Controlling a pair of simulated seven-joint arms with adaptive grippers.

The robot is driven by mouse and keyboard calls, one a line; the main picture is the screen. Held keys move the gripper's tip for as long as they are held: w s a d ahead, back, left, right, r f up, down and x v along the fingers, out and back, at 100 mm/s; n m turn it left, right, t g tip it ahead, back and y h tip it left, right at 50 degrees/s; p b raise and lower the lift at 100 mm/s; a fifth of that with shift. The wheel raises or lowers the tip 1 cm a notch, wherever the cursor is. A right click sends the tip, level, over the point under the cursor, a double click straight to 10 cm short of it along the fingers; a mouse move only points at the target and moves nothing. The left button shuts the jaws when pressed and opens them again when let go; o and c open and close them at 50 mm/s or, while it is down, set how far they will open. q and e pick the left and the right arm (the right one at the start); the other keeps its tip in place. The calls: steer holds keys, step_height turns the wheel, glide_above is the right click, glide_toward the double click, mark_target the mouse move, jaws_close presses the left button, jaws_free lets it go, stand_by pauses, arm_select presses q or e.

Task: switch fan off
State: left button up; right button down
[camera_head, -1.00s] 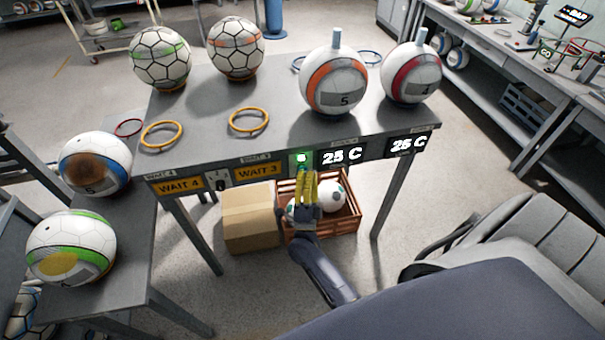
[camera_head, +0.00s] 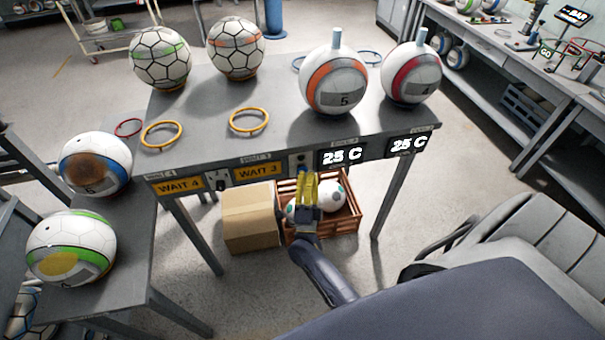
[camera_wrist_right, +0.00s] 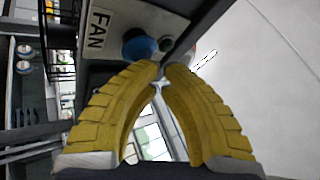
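The fan switch (camera_head: 301,162) is a small dark panel on the front edge of the grey table, left of the "25 C" displays. Its light looks dark. In the right wrist view, a FAN label (camera_wrist_right: 98,28) sits beside a round blue-and-black knob (camera_wrist_right: 140,46). My right gripper (camera_head: 309,174), with yellow fingers, is just below and in front of the switch. In the right wrist view its fingertips (camera_wrist_right: 163,68) come nearly together with nothing between them, just below the knob; whether they touch it is unclear. My left gripper is not in view.
Balls, including the orange-striped one (camera_head: 334,82), and yellow rings (camera_head: 249,120) rest on the grey table (camera_head: 205,112). A cardboard box (camera_head: 249,218) and a wooden crate (camera_head: 336,226) with balls stand beneath. A grey chair (camera_head: 530,240) is at the right. A lower side table (camera_head: 120,225) stands left.

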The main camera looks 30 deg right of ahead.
steer(key=s+a, duration=0.1)
steer(key=s, duration=0.4)
steer(key=shift+s+a, duration=0.4)
stand_by(0.5)
